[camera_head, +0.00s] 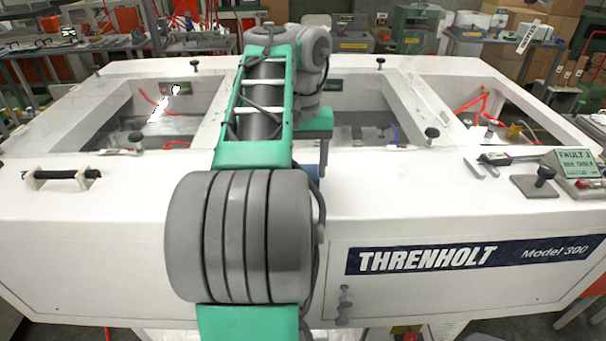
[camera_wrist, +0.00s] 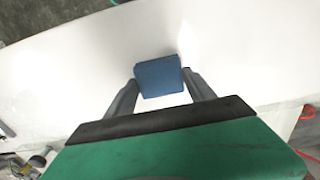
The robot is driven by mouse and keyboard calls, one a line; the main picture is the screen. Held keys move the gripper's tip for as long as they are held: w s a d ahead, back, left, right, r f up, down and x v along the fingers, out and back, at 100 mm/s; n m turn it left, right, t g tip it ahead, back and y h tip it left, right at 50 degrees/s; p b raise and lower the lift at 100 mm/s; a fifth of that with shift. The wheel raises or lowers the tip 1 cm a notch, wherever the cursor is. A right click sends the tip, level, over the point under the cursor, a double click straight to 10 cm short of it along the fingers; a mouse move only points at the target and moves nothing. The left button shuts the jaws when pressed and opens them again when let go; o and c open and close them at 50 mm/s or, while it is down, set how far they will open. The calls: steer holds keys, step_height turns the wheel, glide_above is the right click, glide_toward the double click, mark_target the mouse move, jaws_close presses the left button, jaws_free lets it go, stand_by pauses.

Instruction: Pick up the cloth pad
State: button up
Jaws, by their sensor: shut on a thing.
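The cloth pad (camera_wrist: 160,72) is a small blue block in the wrist view. It sits between the two grey fingers of my gripper (camera_wrist: 160,82), which are shut on its left and right sides. White machine top (camera_wrist: 235,50) fills the view around and behind the pad. I cannot tell whether the pad touches this surface or is clear of it. In the head view my arm stretches over the machine and hides much of its middle. A small blue patch (camera_head: 323,157) shows beside the arm there, but too little to identify surely.
The white machine has open wells (camera_head: 160,112) along its top and several black knobs (camera_head: 432,133). A tool (camera_head: 510,158), a black-knobbed plate (camera_head: 536,184) and a fault sign (camera_head: 575,162) lie at the right. A black handle (camera_head: 60,175) is at the left.

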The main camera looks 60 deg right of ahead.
step_height(320, 180, up, 5)
steer(key=p, duration=0.4)
steer(key=shift+f, duration=0.2)
steer(key=s+d+r+p, duration=0.1)
steer(key=s+d+r, duration=0.1)
steer(key=s+r, duration=0.6)
steer(key=s, duration=0.5)
steer(key=shift+s+d+r+p, duration=0.2)
steer(key=shift+s+d+p, duration=0.1)
steer(key=shift+s+d, duration=0.1)
steer(key=o, duration=0.8)
steer(key=c, duration=0.7)
steer(key=shift+o, duration=0.2)
